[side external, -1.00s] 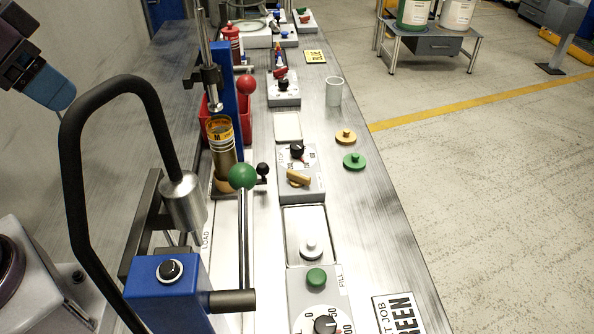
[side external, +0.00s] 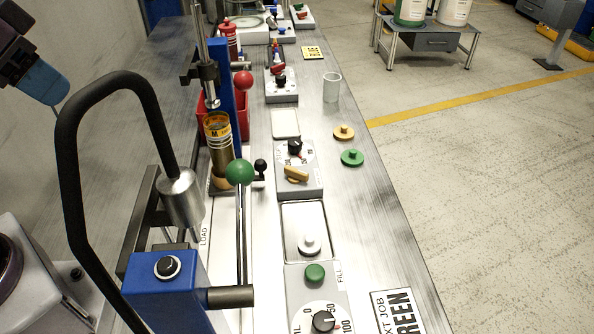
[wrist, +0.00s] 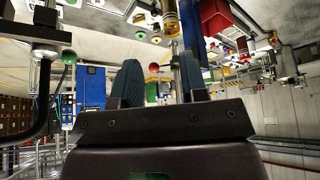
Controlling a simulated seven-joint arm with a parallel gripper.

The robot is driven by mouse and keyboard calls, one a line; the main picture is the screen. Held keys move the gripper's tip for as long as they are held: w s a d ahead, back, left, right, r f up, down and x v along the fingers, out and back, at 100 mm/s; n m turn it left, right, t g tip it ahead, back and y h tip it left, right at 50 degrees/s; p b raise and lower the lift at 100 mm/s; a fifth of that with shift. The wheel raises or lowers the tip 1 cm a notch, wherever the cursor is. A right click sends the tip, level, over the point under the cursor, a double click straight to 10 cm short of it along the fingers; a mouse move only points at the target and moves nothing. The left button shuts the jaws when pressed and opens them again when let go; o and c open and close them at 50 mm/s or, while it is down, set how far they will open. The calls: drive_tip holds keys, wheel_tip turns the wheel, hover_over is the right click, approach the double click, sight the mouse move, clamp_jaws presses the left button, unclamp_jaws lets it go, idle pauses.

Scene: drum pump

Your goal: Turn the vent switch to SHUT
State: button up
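No switch with a readable VENT or SHUT mark shows. A grey control box (side external: 312,185) in the middle of the bench carries a black knob (side external: 294,147) and a tan lever (side external: 296,174); its lettering is too small to read surely. A farther box (side external: 283,98) carries another black knob (side external: 281,81) and a red part (side external: 277,68). My gripper shows only in part at the upper left (side external: 42,82), well away from both boxes. In the wrist view my gripper (wrist: 160,80) has its two blue fingers apart, with nothing held between them.

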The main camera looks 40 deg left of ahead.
drive_tip(key=shift+w+d+f+m+g, duration=0.25)
drive_tip(key=shift+d+f+m+g, duration=0.2)
drive_tip(key=shift+d+f, duration=0.3)
clamp_jaws()
drive_tip(key=w+d+f+n, duration=0.1)
drive_tip(key=w+d+f, duration=0.5)
drive_tip(key=w+f, duration=0.3)
drive_tip(key=w+d+f+n, duration=0.2)
drive_tip(key=w+d+f, duration=0.5)
drive_tip(key=w+f, duration=0.3)
drive_tip(key=w, duration=0.3)
drive_tip(key=shift+y, duration=0.4)
drive_tip(key=shift+w, duration=0.1)
